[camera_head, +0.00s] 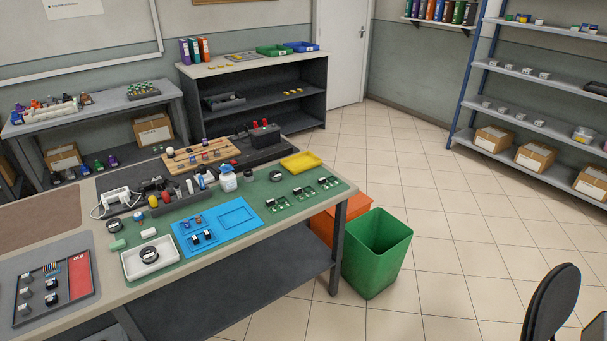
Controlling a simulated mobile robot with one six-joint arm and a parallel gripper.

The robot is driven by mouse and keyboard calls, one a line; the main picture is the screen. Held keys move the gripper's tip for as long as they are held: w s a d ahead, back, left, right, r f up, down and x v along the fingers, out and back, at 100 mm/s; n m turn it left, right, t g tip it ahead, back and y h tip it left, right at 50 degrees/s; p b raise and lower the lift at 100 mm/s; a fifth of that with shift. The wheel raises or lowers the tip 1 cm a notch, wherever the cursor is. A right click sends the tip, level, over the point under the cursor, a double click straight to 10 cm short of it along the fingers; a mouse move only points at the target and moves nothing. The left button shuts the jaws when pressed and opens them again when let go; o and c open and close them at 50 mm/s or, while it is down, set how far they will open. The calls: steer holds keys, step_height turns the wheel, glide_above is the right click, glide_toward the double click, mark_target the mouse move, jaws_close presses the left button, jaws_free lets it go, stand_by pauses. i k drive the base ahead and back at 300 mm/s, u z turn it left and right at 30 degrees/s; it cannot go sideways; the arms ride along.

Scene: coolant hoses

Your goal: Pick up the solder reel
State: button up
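A small round dark reel with a light centre (149,254) lies in a white tray (128,268) on the workbench's green mat (190,277). It looks like the solder reel, but it is too small to be sure. Small dark and pale parts lie on the mat near the tray. Another round, pale, reel-like item (584,133) sits on the right-hand shelf rack. My gripper is not in view.
A blue tray (239,217) with small dark parts lies right of the white tray. A green bin (377,253) and an orange box (352,204) stand at the bench's right end. The tiled floor between is clear.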

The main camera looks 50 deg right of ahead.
mark_target(275, 176)
steer(key=u, duration=0.9)
steer(key=k, duration=0.1)
steer(key=z, duration=2.25)
steer(key=k, duration=0.9)
steer(key=u, duration=0.15)
steer(key=i, duration=0.75)
